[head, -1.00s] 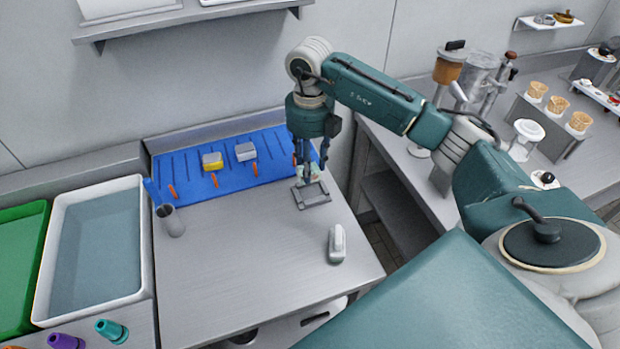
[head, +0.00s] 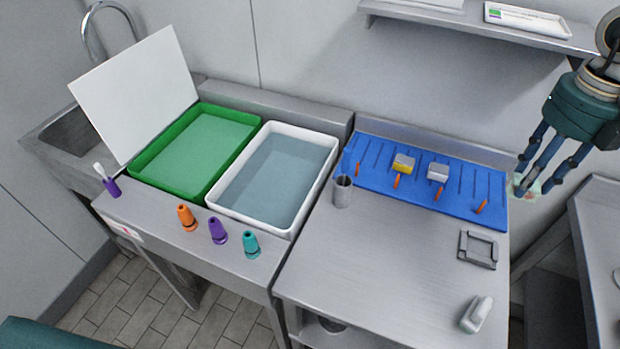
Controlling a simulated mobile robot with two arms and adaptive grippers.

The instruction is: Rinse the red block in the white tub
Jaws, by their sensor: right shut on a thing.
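The white tub (head: 246,220) stands left of centre in the head view and holds greyish-blue water. My right gripper (head: 526,184) is at the right edge, just past the right end of the blue mat. It is shut on a small pale thing (head: 521,188) with a faint reddish tint. The fingers cover much of it, so I cannot tell for sure that it is the red block. No other red block shows. My left gripper is not in view.
A green tray (head: 166,189) with a white board (head: 135,95) adjoins the tub. A cup (head: 342,192), blue mat (head: 380,190) with blocks, and grey frame (head: 477,250) lie right.

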